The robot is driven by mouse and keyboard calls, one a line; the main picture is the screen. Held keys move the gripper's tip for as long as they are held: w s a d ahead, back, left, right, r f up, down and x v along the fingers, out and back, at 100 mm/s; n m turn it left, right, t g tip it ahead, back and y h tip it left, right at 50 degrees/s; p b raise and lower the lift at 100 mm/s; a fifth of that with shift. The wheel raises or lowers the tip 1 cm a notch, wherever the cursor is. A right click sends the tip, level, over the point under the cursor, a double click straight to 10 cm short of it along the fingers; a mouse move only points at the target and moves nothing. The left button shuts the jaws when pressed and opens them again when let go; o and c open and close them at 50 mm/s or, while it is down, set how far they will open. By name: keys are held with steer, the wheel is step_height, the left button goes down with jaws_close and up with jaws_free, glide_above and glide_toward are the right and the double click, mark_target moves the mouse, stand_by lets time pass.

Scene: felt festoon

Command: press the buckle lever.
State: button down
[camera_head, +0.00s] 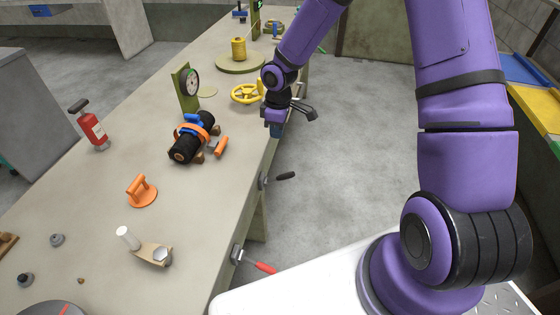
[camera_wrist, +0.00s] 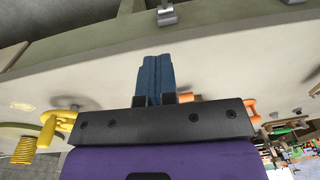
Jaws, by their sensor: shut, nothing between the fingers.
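A black roll (camera_head: 184,147) lies on small wooden supports on the bench in the head view. An orange strap (camera_head: 205,128) goes around it, with a blue lever-like part (camera_head: 194,119) on top and an orange handle (camera_head: 221,146) at its right side. I cannot tell for certain which part is the buckle lever. My gripper (camera_head: 276,131) is at the bench's right edge, to the right of the roll and apart from it. In the wrist view its blue fingers (camera_wrist: 154,72) are together and empty. Orange parts (camera_wrist: 250,112) show partly behind the gripper body there.
A yellow handwheel (camera_head: 246,93) and a dial gauge on a green post (camera_head: 186,88) stand near the roll. An orange handle on a disc (camera_head: 142,190), a red extinguisher (camera_head: 94,130) and a white-handled crank (camera_head: 146,249) are also on the bench (camera_head: 95,205). Levers (camera_head: 285,176) stick out from its edge.

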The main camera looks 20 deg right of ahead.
glide_above(280, 178)
steer(key=w, duration=0.2)
steer(key=f, duration=1.2)
steer(key=shift+d, duration=0.3)
steer(key=shift+s+d+f, duration=0.3)
steer(key=shift+s+f, duration=0.15)
steer(key=shift+f, duration=0.15)
